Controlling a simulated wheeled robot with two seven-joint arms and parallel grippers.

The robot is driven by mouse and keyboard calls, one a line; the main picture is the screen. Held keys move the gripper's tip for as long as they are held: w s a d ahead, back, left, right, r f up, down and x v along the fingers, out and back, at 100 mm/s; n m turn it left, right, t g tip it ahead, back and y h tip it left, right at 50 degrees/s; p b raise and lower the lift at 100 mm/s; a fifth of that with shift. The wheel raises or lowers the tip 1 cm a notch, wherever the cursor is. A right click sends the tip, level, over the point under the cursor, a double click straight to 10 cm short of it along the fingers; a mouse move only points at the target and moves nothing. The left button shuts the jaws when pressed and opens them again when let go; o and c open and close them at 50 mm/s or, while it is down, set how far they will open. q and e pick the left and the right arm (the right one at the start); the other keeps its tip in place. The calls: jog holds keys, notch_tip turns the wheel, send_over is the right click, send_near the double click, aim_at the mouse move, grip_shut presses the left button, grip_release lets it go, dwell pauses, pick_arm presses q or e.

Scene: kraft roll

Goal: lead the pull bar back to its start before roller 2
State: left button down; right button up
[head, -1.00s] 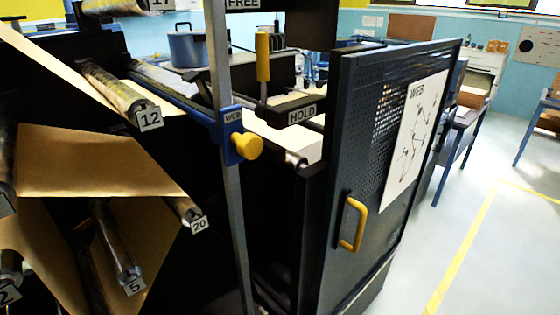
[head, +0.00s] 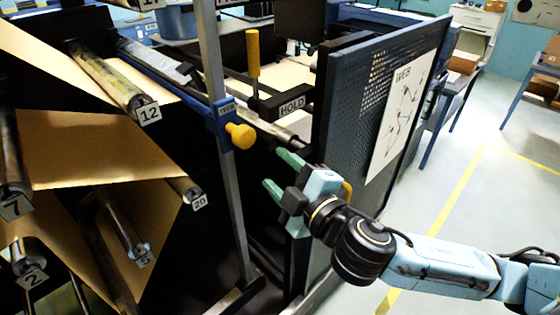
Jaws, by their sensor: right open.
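Roller 2 (head: 27,262) is at the lower left, its tagged end facing me. Brown kraft paper (head: 90,150) runs among the rollers. My right gripper (head: 279,172) has its green fingers apart and empty, below and right of the yellow knob, in front of the mesh door. My left gripper is out of view.
Roller 12 (head: 130,95), roller 20 (head: 186,192), roller 5 (head: 128,235) and roller 7 (head: 12,160) crowd the left. A yellow-handled HOLD lever (head: 253,53) stands behind the post. The mesh door (head: 345,120) stands at the right. Open floor (head: 470,205) lies beyond it.

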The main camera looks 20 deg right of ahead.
aim_at(249, 141)
jog(key=w+a, duration=0.1)
jog(key=w, duration=0.3)
jog(key=w+a+r, duration=0.1)
jog(key=w, duration=0.3)
jog(key=w+a, duration=0.1)
jog(key=w, duration=0.3)
jog(key=shift+w+r, duration=0.2)
jog(key=shift+w, duration=0.15)
jog(key=c, duration=1)
jog(key=s+a, duration=0.5)
jog(key=a, duration=0.9)
jog(key=shift+s+a+n+p, duration=0.2)
jog(key=shift+n+p, duration=0.1)
jog(key=shift+p, duration=0.15)
jog(key=shift+f, duration=0.1)
